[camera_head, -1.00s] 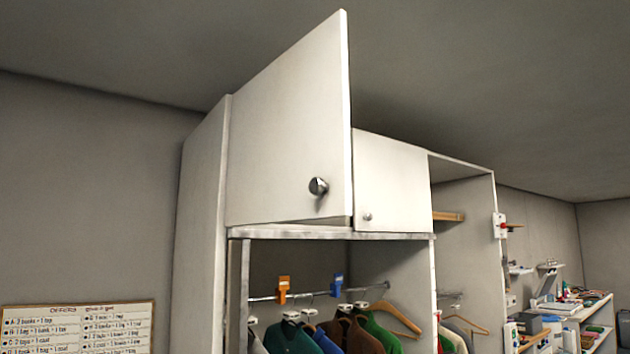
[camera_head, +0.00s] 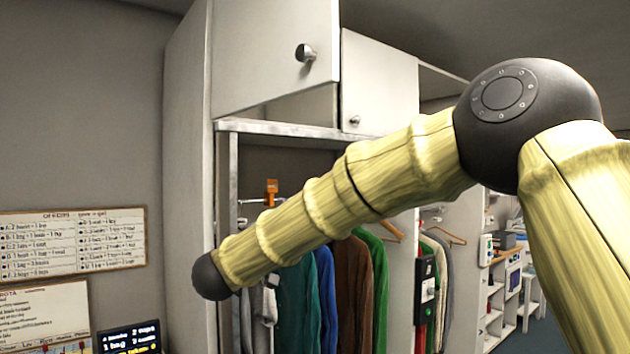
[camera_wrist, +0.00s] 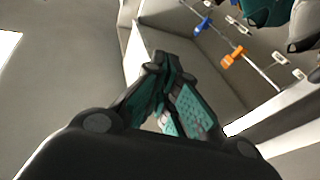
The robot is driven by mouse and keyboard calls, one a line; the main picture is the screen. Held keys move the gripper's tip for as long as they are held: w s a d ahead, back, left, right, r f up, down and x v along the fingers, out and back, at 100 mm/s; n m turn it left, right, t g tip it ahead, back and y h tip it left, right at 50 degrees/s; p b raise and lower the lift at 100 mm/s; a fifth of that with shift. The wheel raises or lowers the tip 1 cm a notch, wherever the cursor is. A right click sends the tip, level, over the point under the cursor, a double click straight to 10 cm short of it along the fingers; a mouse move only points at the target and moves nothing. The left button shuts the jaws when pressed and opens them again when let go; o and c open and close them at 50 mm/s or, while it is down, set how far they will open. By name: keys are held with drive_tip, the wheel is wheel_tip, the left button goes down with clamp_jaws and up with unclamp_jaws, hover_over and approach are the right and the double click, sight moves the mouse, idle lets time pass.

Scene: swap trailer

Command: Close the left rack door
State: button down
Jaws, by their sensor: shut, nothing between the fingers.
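The left rack door (camera_head: 262,55) is a white panel with a round metal knob (camera_head: 306,53), high in the head view. I cannot clearly make out the gripper in the head view. In the wrist view the hanging rail (camera_wrist: 262,72) lies beyond the fingers; no contact with the door shows.
The right white door (camera_head: 378,82) with a small knob looks shut. Several garments (camera_head: 352,285) hang below on the rail, partly behind my arm. A horizontal ledge (camera_head: 290,130) runs beneath the doors. Notice boards (camera_head: 72,243) are on the left wall.

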drive_tip(key=s+a+r+m+g+h+b, duration=0.1)
drive_tip(key=s+r+m+h, duration=0.1)
drive_tip(key=s+r, duration=0.55)
drive_tip(key=s+a+r+m+g+h+b, duration=0.15)
drive_tip(key=s+r, duration=0.25)
drive_tip(key=r, duration=0.7)
drive_tip(key=m+g+b, duration=0.2)
drive_tip(key=g, duration=0.2)
approach(328, 43)
drive_tip(key=v, duration=0.7)
drive_tip(key=p, duration=0.3)
drive_tip(key=shift+w+d+h, duration=0.25)
drive_tip(key=shift+w, duration=0.05)
drive_tip(key=p, duration=0.2)
drive_tip(key=shift+w+d+f+p, duration=0.1)
drive_tip(key=shift+w+d+p, duration=0.1)
drive_tip(key=shift+p, duration=0.15)
drive_tip(key=p, duration=0.2)
drive_tip(key=d+p, duration=0.1)
drive_tip(key=p, duration=0.2)
drive_tip(key=shift+w, duration=0.3)
drive_tip(key=p+x, duration=0.2)
drive_tip(key=x, duration=0.4)
drive_tip(key=p+x, duration=0.1)
drive_tip(key=x, duration=0.4)
drive_tip(key=shift+w+d+f+p, duration=0.25)
drive_tip(key=shift+p, duration=0.1)
